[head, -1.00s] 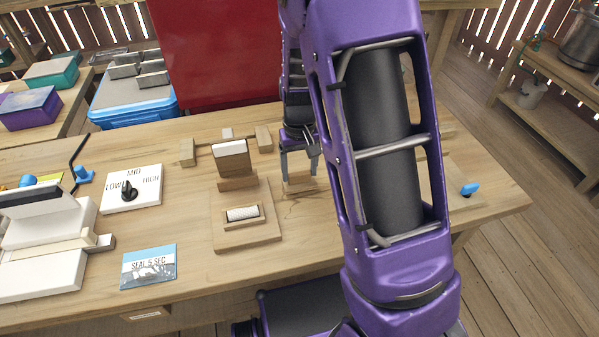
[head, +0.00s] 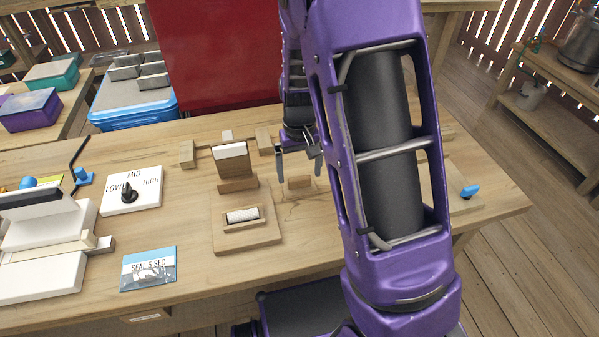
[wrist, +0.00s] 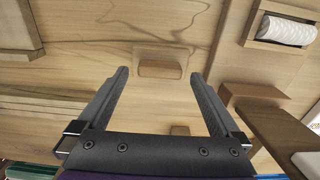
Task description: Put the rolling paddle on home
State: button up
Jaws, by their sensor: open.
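A small wooden block (head: 300,182), which may be the rolling paddle, sits on the table right of the roller board. It also shows in the wrist view (wrist: 160,68) between and beyond my fingertips, on a paler flat patch. My gripper (head: 298,172) is open, with its fingers apart on either side of the block and nothing held. I cannot tell how high the fingertips are above the table. No label marks home; I cannot tell which spot it is.
A wooden board (head: 265,235) left of the block bears a white textured roller (head: 243,215) and an upright wooden piece with a white top (head: 232,160). A LOW-MID-HIGH dial (head: 132,190) and a seal card (head: 149,269) lie farther left. A blue knob (head: 470,191) is at right.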

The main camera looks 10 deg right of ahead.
aim_at(299, 178)
notch_tip(299, 178, up, 11)
jog(key=p, duration=0.1)
dwell(0.6)
